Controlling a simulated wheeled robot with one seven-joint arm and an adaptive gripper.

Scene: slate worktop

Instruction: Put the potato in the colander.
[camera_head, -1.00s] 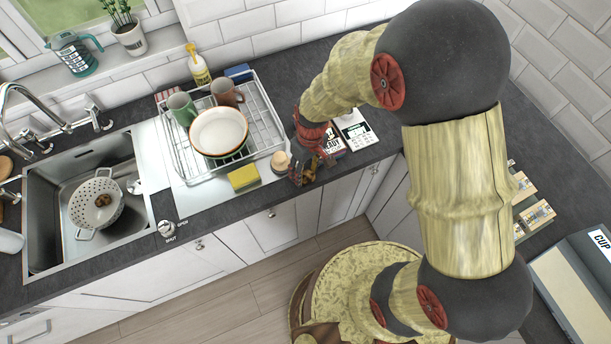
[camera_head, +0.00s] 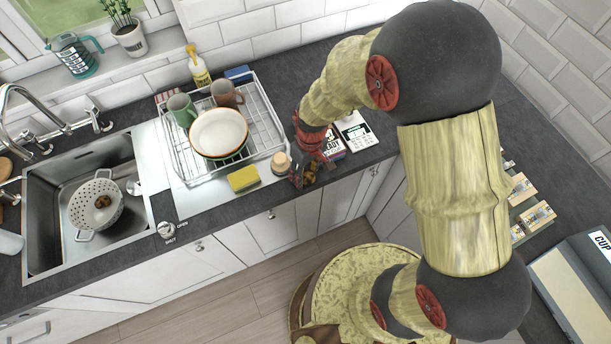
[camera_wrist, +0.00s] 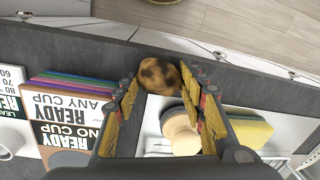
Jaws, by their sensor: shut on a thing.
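The potato (camera_wrist: 158,74), brown with dark patches, is between my fingertips in the wrist view. My gripper (camera_head: 312,174) is shut on it at the front of the worktop, right of the drying rack; in the head view the fingers partly hide it. Whether the potato touches the worktop is unclear. The white colander (camera_head: 84,212) stands in the sink at the far left, well away from my gripper. A brown lump (camera_head: 102,201) lies inside it.
A small round-topped pale object (camera_head: 280,163) and a yellow sponge (camera_head: 243,179) are close left of my gripper. The dish rack (camera_head: 181,158) holds mugs and a plate (camera_head: 219,132). Cards and boxes (camera_wrist: 65,105) lie close by. The sink (camera_head: 45,250) has a tall tap.

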